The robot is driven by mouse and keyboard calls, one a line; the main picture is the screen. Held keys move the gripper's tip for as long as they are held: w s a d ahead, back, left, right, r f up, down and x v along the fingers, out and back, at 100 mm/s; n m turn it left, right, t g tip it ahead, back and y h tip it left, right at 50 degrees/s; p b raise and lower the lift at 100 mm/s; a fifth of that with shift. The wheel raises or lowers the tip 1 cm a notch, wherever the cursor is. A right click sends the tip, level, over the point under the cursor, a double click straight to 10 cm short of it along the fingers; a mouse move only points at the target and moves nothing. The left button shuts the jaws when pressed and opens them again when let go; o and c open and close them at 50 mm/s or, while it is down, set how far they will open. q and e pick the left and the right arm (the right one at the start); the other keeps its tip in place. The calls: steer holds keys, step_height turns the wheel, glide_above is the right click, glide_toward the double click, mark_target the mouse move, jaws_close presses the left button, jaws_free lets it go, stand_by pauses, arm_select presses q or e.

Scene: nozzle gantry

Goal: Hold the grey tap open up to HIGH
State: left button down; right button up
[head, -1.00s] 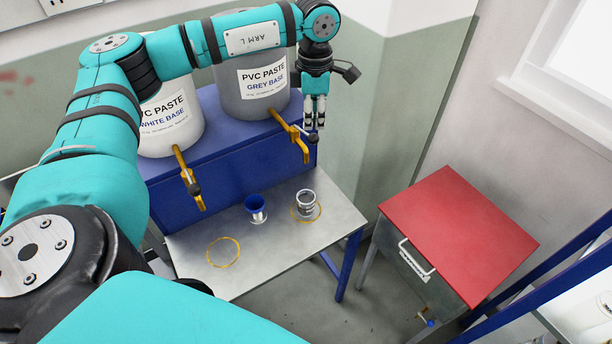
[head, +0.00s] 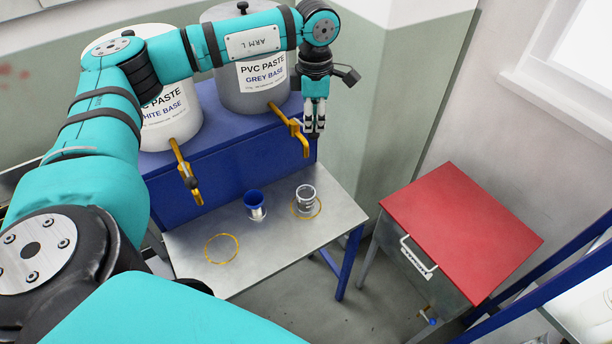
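No HIGH mark or paste stream is readable. A small clear cup (head: 305,193) stands on the table below the grey tap, at a yellow ring. My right gripper is out of view.
A second yellow tap (head: 181,165) hangs below the white-base tank (head: 170,118). An empty yellow ring (head: 222,249) marks the metal table (head: 200,235). A red-topped cabinet (head: 460,230) stands at the right.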

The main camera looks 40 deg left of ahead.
arm_select(q)
steer(key=shift+f+b, duration=0.4)
steer(key=shift+f, duration=0.3)
steer(key=shift+r+p, duration=1.3)
steer(key=shift+r, duration=0.9)
step_height(320, 180, up, 5)
steer(key=p, duration=0.3)
steer(key=shift+f, duration=0.1)
